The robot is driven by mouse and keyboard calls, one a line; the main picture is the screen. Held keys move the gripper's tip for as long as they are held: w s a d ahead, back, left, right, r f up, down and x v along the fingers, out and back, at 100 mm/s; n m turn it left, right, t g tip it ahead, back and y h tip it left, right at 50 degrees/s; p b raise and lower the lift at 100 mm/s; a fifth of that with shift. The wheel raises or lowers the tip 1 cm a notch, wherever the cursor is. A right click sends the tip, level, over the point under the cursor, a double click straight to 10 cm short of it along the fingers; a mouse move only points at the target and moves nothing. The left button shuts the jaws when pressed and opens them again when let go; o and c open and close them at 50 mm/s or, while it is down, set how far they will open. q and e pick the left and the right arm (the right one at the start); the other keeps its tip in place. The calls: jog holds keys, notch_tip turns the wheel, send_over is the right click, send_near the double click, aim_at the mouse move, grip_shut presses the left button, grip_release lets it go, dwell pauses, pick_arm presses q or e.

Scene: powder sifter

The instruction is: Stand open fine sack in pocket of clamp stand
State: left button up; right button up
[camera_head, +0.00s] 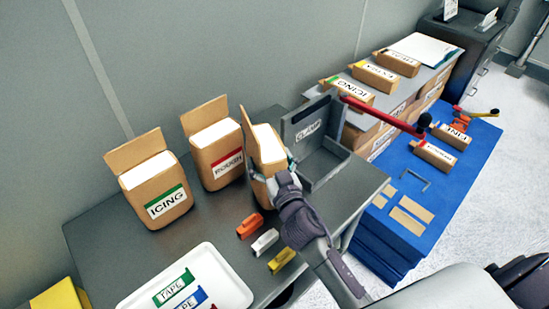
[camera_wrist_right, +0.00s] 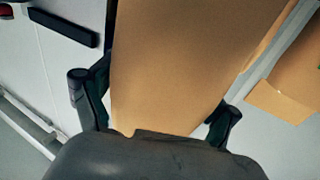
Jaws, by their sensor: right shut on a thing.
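The open sack (camera_head: 258,186) is brown with a raised flap and a white top. My right gripper (camera_head: 283,179) is shut on it. The sack is slightly tilted, just left of the clamp stand; I cannot tell whether it touches the table. Its label is hidden. In the right wrist view the fingers (camera_wrist_right: 153,106) lie on either side of the brown sack (camera_wrist_right: 195,60). The grey clamp stand (camera_head: 322,160) has a back plate marked CLAMP and a red lever (camera_head: 385,115). Its pocket looks empty. My left gripper is not in view.
Open ICING (camera_head: 157,188) and ROUGH (camera_head: 214,154) sacks stand left of the held sack. Orange, white and yellow clips (camera_head: 265,242) lie in front. A white tray (camera_head: 190,283) holds tape. Closed packs stand on a shelf behind; more lie on a blue table (camera_head: 440,190) at right.

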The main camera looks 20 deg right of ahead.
jog(key=shift+f+b, duration=0.35)
jog(key=shift+f, duration=1.1)
jog(key=shift+f, duration=0.15)
jog(key=o, duration=1.6)
jog(key=shift+s+f, duration=0.15)
jog(key=shift+c, duration=0.2)
